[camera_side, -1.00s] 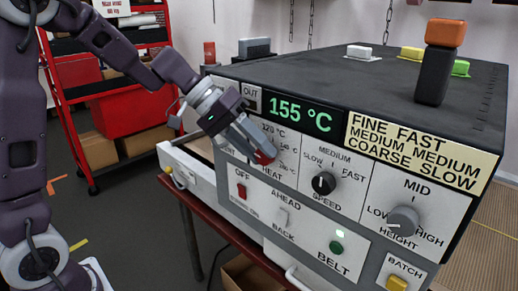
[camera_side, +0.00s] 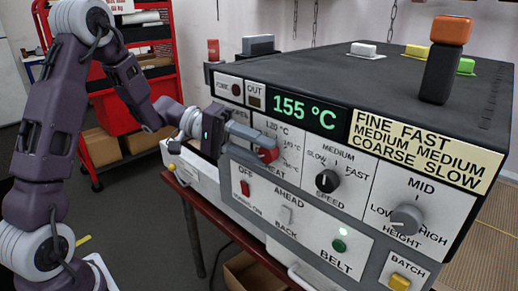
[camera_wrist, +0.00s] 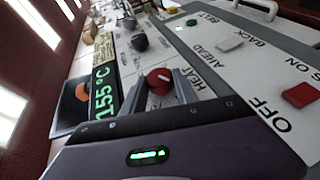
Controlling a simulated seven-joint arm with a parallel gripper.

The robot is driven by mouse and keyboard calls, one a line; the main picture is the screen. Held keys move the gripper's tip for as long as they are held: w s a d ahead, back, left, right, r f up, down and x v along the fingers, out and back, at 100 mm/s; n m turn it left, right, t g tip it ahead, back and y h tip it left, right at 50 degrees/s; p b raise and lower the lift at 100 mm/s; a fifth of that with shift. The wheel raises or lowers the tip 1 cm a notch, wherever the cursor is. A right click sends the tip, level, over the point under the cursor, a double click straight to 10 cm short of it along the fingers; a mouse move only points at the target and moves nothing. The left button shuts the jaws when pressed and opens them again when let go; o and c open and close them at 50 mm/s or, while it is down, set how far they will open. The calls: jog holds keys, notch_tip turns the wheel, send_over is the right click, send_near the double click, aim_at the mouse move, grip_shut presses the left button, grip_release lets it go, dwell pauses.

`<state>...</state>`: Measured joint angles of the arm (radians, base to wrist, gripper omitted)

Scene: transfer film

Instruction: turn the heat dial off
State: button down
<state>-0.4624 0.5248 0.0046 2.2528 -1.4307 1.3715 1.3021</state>
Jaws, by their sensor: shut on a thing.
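The red heat dial (camera_side: 268,154) is on the front panel, under the green display (camera_side: 305,112) that reads 155 °C. My gripper (camera_side: 259,143) reaches it from the left, and its fingers cover part of the dial and its scale. In the wrist view, the dial (camera_wrist: 159,79) sits between my two fingers, with a white mark on its face. My gripper is shut on the dial. The scale near the dial shows 120 °C and higher marks; the word OFF by the red switch (camera_side: 245,188) belongs to that switch.
The black speed knob (camera_side: 326,181) and grey height knob (camera_side: 406,219) are to the right of the dial. A green belt button (camera_side: 338,246) and a yellow batch button (camera_side: 399,282) are lower. A black post with an orange top (camera_side: 450,31) stands on the machine.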

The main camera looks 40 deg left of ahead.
dwell(0.4)
jog(key=c, duration=0.9)
grip_release()
jog(key=shift+c, duration=0.2)
jog(key=shift+a, duration=0.1)
jog(key=v, duration=0.7)
